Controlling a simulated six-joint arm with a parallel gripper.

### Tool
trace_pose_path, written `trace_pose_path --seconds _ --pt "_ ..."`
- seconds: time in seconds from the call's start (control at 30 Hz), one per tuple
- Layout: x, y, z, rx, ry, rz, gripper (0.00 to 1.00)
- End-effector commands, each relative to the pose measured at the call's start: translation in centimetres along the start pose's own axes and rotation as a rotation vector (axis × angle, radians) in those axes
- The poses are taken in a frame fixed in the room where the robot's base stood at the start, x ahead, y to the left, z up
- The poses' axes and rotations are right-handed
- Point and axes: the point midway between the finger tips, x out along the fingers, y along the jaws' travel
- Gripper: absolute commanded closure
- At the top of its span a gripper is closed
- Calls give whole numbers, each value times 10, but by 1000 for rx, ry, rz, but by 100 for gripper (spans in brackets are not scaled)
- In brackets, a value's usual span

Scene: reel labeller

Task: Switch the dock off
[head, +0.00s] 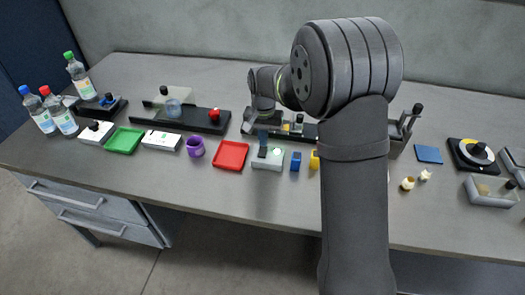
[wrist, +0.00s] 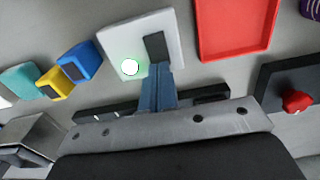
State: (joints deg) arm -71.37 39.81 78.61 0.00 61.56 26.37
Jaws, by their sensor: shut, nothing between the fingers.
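The dock is a pale grey box (wrist: 125,35) with a lit green-white round lamp (wrist: 130,67) and a black rocker switch (wrist: 157,47) on its top. In the head view the dock (head: 267,163) stands near the front of the table, right of the red tray. My gripper (wrist: 158,70) is shut and empty, its blue-grey fingers together at the near end of the black switch. I cannot tell whether the fingertips touch it. In the head view my gripper (head: 263,138) is just behind the dock and partly hides it.
A red tray (head: 231,155) and purple cup (head: 195,147) lie left of the dock; blue (head: 295,161) and yellow (head: 314,160) blocks stand close on its right. A dark base with a red knob (head: 214,115) is behind left. Bare table lies in front.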

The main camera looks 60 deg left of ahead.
Motion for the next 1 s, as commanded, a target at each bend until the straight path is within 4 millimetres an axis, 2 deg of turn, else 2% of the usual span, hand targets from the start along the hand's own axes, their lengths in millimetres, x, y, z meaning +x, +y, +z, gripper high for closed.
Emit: trace_pose_path --seconds 1.0 --pt "15 0 0 0 -1 0 100"
